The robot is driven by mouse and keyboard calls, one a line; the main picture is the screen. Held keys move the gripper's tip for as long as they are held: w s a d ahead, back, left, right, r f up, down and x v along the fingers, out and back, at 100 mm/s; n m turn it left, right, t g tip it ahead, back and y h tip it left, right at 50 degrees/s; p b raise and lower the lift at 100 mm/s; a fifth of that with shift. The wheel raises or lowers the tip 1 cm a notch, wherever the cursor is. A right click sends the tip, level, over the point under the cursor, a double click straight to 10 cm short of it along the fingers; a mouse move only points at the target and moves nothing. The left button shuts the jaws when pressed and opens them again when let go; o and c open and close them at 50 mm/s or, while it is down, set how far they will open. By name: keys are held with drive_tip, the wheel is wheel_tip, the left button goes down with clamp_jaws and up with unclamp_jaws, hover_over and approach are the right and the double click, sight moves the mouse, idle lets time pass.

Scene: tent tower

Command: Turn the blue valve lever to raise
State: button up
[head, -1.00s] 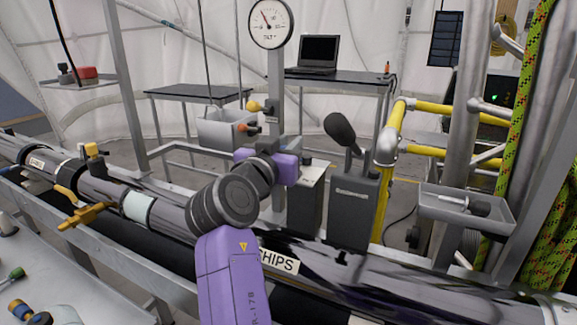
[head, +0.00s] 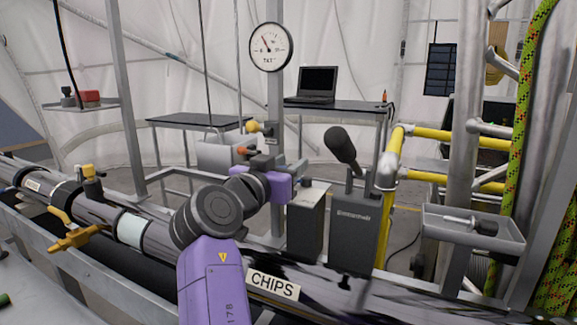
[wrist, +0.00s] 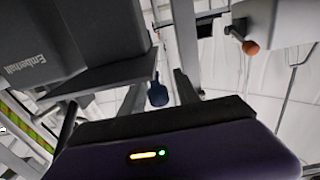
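A small blue knob-like piece (wrist: 157,93), likely the end of the blue valve lever, shows in the wrist view just beyond the dark edge of my gripper's body. A gap seems to lie between them, but I cannot tell the distance. In the head view the blue lever is not visible, probably hidden behind my arm. My purple and grey gripper (head: 282,165) is in front of the upright grey post (head: 275,95), above the long dark pipe. Its fingers are too small and covered to tell whether they are open or shut. I see nothing held.
An orange-tipped lever (head: 243,151) and a yellow-tipped lever (head: 254,127) stand by the post below a round gauge (head: 270,47). A grey box (head: 355,222) with a black-knobbed lever (head: 341,146) stands close to the right. Yellow railings (head: 392,158) lie farther right.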

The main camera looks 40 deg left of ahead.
idle(0.3)
drive_tip(key=v, duration=0.7)
drive_tip(key=shift+s, duration=0.4)
